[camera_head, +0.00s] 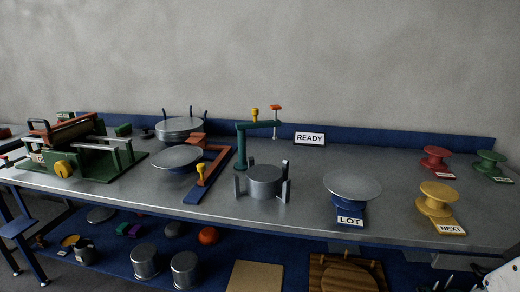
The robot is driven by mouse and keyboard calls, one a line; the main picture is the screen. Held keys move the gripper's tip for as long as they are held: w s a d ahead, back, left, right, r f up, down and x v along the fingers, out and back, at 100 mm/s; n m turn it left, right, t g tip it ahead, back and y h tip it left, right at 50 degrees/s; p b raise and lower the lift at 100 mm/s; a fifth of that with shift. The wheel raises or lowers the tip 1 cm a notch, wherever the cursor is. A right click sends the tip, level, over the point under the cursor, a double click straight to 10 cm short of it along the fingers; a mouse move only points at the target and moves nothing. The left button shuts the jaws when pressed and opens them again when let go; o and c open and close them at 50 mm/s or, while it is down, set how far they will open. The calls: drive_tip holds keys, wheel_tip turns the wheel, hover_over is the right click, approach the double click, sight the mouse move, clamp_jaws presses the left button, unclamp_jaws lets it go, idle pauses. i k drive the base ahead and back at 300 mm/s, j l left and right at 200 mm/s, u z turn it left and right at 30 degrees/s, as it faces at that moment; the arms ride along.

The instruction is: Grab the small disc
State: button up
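No disc is marked as the small one, so I cannot tell which is meant. A wide silver disc (352,186) lies on the blue stand with the LOT label (350,221). Another silver disc (177,158) lies on a blue support at centre left, in front of a stack of silver discs (180,126) between upright pegs. Small spool-like stands with round tops are yellow (438,190), red (435,152) and green (490,157). Dark finger-like parts at the bottom right edge seem to be my gripper (450,284), cut off and below the tabletop; its opening is unclear.
A teal post with an arm (241,145) rises beside a silver cylinder (265,180) between upright jaws. A green roller machine (80,155) fills the left. A READY sign (310,138) stands at the back. The lower shelf (120,258) holds pots and boards. The front right tabletop is partly clear.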

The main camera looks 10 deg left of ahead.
sight(174, 158)
drive_tip(key=i+j+u, duration=0.3)
drive_tip(key=i+u, duration=0.35)
drive_tip(key=u, duration=1.1)
drive_tip(key=i+l, duration=0.05)
drive_tip(key=l, duration=0.05)
